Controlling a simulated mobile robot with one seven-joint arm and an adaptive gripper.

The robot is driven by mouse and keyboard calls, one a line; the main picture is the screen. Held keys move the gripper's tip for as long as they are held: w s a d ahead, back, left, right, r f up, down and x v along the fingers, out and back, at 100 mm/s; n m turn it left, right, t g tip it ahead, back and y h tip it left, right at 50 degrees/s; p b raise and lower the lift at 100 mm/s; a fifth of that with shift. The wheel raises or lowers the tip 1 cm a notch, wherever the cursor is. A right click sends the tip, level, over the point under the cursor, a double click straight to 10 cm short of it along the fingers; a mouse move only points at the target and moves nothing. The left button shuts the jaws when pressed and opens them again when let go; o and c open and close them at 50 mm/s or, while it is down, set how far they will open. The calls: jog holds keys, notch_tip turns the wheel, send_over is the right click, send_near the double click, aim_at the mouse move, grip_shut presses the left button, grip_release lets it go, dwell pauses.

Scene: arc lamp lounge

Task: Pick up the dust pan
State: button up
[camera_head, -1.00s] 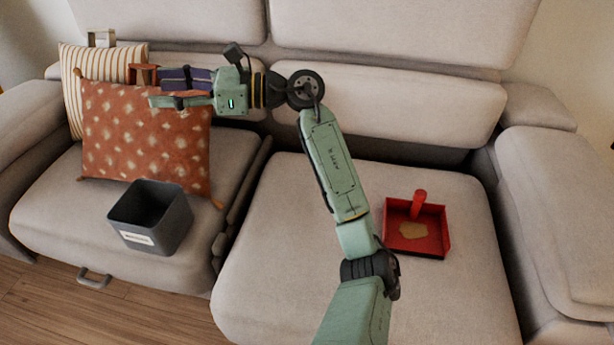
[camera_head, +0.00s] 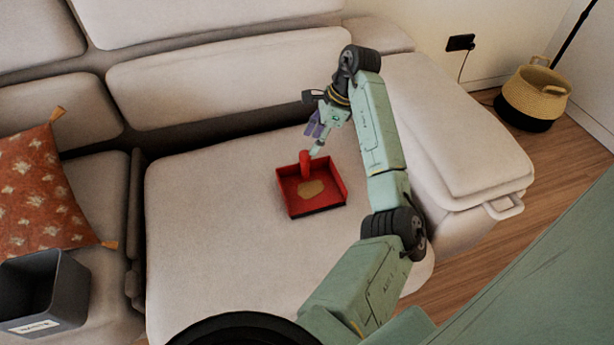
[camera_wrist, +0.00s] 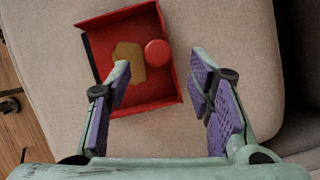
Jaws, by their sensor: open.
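The red dust pan (camera_head: 331,198) lies on the sofa seat, with a tan patch (camera_head: 311,189) on its floor. Its red handle (camera_head: 304,163) sticks up from the back side. My gripper (camera_head: 316,143) is just beyond the handle, pointing down, with purple pads. In the wrist view my gripper (camera_wrist: 160,88) is open, its fingers spread apart. The dust pan (camera_wrist: 150,104) shows ahead of the fingers there, and the round handle end (camera_wrist: 157,53) appears between and beyond the fingertips. The gripper holds nothing.
A dark grey bin (camera_head: 70,290) stands on the left seat beside an orange dotted cushion (camera_head: 40,195). The sofa armrest (camera_head: 450,130) is right of my arm. A woven basket (camera_head: 535,95) stands on the floor at the far right. The seat around the pan is clear.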

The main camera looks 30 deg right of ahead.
aim_at(307, 153)
jog(key=shift+p+x, duration=0.65)
jog(key=shift+x, duration=2.75)
jog(key=shift+s+a, duration=0.1)
jog(key=shift+a, duration=0.05)
grip_shut()
